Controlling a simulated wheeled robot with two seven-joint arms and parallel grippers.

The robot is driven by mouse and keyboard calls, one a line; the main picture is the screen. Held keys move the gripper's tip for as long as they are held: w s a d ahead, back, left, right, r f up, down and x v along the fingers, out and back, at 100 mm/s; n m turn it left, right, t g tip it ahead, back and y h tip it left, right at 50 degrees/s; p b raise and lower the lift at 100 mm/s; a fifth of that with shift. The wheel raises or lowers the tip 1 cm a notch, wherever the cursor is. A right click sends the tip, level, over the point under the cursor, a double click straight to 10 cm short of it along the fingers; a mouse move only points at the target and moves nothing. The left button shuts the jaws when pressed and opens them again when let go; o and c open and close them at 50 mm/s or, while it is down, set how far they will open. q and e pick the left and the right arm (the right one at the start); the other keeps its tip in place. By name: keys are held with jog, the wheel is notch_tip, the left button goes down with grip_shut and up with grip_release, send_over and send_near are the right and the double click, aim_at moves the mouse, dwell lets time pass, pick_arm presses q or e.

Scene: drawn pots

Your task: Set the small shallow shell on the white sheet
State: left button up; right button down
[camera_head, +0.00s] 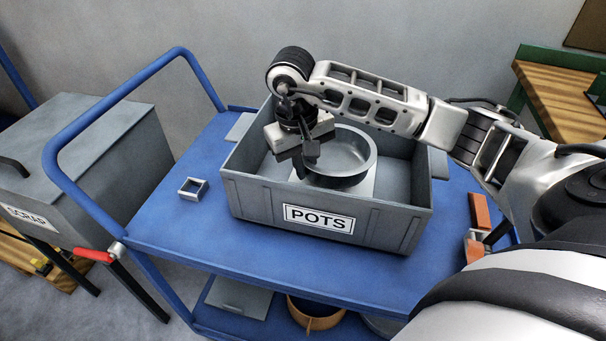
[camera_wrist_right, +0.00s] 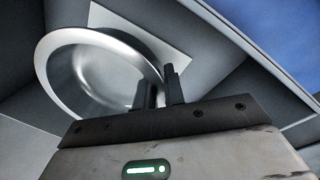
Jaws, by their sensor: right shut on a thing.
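The small shallow shell is a round grey metal pan (camera_head: 349,156) inside the grey box labelled POTS. It sits upright over the white sheet (camera_head: 357,191), which lies on the box floor; I cannot tell whether they touch. In the right wrist view the shell (camera_wrist_right: 62,75) shows its open mouth, and the white sheet (camera_wrist_right: 140,20) shows behind it. My right gripper (camera_head: 304,165) reaches down into the box at the shell's left side. In the wrist view its fingers (camera_wrist_right: 160,90) are shut on the shell's rim. My left gripper is not in view.
The box (camera_head: 252,197) stands on a blue cart top (camera_head: 170,222) with a raised blue handle. A small square metal frame (camera_head: 193,188) lies left of the box. Orange-red blocks (camera_head: 479,211) lie to its right. A grey scrap bin (camera_head: 75,160) stands at the left.

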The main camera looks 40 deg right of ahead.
jog(key=f, duration=0.3)
jog(key=shift+w+f+p, duration=0.15)
jog(key=shift+w+p, duration=0.05)
jog(key=shift+p, duration=0.1)
jog(key=shift+f, duration=0.4)
pick_arm(q)
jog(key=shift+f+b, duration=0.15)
jog(key=shift+b, duration=0.5)
pick_arm(e)
jog(key=shift+f, duration=0.35)
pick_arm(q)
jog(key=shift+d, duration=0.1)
pick_arm(e)
jog(key=c, duration=1.5)
grip_release()
